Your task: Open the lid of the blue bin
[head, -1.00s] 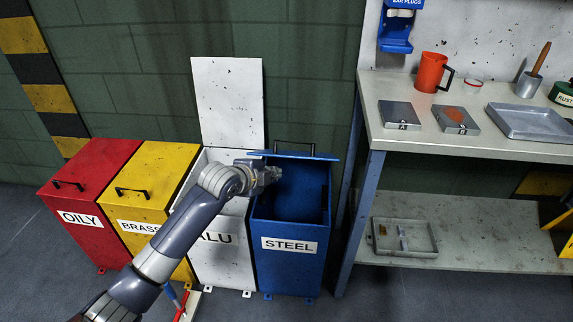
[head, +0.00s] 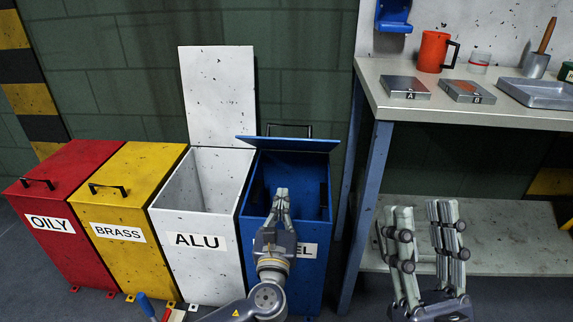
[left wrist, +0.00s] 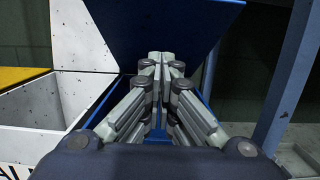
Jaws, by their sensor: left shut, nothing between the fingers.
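The blue bin (head: 229,238), with a white label partly hidden by my left arm, stands at the right end of a row of bins. Its lid (head: 305,144) is raised, seen almost edge-on, with a black handle (head: 309,127) behind it. The bin's dark inside shows below it. My left gripper (head: 282,191) is shut and empty, in front of the bin opening and below the lid. In the left wrist view the lid (left wrist: 140,28) slopes up behind the closed fingertips (left wrist: 166,56); I cannot tell whether they touch it. My right gripper (head: 420,208) is open and empty, right of the bin.
The white ALU bin (head: 196,263) stands open to the left, its lid (head: 218,95) upright. The yellow BRASS bin (head: 122,190) and red OILY bin (head: 75,180) are closed. A workbench (head: 440,112) with a lower shelf (head: 510,235) stands to the right.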

